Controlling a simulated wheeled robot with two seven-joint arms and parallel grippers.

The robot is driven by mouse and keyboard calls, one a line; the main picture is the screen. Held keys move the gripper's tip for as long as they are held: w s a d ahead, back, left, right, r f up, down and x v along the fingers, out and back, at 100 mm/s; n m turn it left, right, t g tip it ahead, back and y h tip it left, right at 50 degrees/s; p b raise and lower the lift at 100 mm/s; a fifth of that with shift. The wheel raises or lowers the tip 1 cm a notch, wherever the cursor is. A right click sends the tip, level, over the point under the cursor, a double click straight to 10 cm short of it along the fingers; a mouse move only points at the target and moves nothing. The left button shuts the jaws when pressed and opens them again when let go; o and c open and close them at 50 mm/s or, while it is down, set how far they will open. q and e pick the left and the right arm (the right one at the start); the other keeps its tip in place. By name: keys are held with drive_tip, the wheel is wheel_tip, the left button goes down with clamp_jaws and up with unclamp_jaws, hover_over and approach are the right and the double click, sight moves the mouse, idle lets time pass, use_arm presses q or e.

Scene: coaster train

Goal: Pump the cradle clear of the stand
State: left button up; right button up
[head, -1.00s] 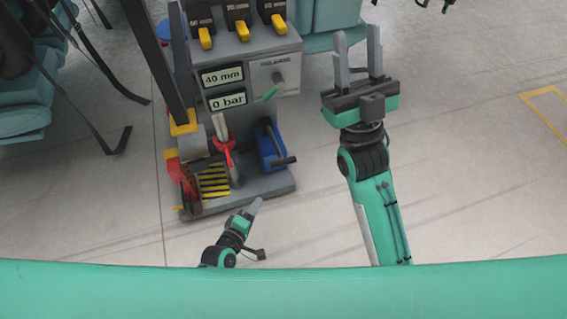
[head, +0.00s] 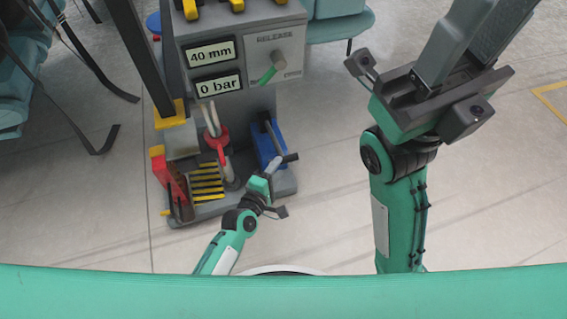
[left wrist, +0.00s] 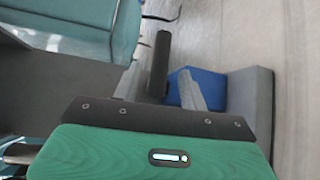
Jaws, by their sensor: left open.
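The grey pump console (head: 235,125) stands ahead, its displays reading 40 mm and 0 bar. A blue pump block (head: 266,143) with a dark lever handle (head: 285,160) sits at its lower right. My left gripper (head: 275,168) is open at this handle. In the left wrist view, the dark handle (left wrist: 160,62) shows between the finger lines, in front of the blue block (left wrist: 207,90); I cannot tell whether it touches. My right gripper (head: 478,45) is open and empty at the upper right. I cannot clearly make out which parts are the cradle and stand.
A red-collared lever (head: 215,135), yellow-striped plate (head: 207,182) and dark post (head: 140,55) are left of the pump. Teal seats stand behind.

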sight(284, 160)
use_arm(q)
drive_tip(key=b+x, duration=0.1)
drive_tip(key=x, duration=0.4)
clamp_jaws()
